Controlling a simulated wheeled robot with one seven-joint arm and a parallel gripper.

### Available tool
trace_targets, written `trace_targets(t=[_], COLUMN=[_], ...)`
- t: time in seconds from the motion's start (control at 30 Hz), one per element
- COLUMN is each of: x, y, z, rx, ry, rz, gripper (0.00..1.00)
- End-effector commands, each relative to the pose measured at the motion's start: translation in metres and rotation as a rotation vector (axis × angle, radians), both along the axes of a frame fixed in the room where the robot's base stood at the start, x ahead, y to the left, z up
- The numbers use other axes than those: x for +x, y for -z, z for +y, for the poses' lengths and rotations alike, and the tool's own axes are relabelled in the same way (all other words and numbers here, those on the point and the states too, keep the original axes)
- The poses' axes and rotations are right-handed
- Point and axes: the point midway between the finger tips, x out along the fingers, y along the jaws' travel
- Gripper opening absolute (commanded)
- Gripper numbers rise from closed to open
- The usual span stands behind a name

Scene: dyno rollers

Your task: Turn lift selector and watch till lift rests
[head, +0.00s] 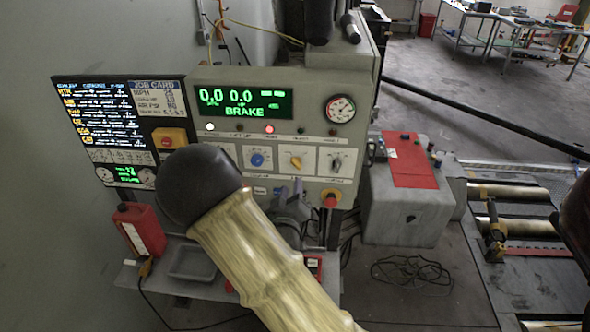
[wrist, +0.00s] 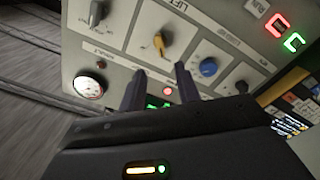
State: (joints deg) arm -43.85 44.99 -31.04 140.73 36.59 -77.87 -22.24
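The control panel (head: 350,120) has a row of knobs: blue (head: 257,159), yellow (head: 296,162) and grey (head: 337,163). In the wrist view, tilted and upside down, a "LIFT" label lies near the yellow knob (wrist: 160,45), which seems to be the lift selector. My gripper (head: 289,188) is in front of the panel, just below the yellow knob. In the wrist view my gripper (wrist: 160,70) has its two dark fingers apart, with the yellow knob beyond the tips; contact is not visible. The display (head: 245,103) reads 0.0 0.0 BRAKE. A red lamp (head: 269,128) is lit.
A red emergency button (head: 331,198) is at the panel's lower right. A gauge (head: 341,108) is at upper right. A shelf below holds a red bottle (head: 140,230) and a grey tray (head: 193,262). Rollers (head: 510,192) lie at right, partly hidden. A cable coil (head: 412,270) lies on the floor.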

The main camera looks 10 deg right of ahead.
Motion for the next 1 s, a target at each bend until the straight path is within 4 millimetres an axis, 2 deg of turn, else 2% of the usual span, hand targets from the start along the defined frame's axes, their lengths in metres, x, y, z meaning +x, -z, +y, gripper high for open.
trace_targets(t=[0.53, 0.7, 0.97, 1.0], x=[0.084, 0.094, 0.095, 0.095], y=[-0.004, -0.002, -0.001, -0.001], z=[-0.029, -0.031, -0.031, -0.031], rx=[0.0, 0.0, 0.0, 0.0], ry=[0.002, 0.001, 0.001, 0.001], rz=[0.0, 0.0, 0.001, 0.001], gripper=[0.33, 0.33, 0.33, 0.25])
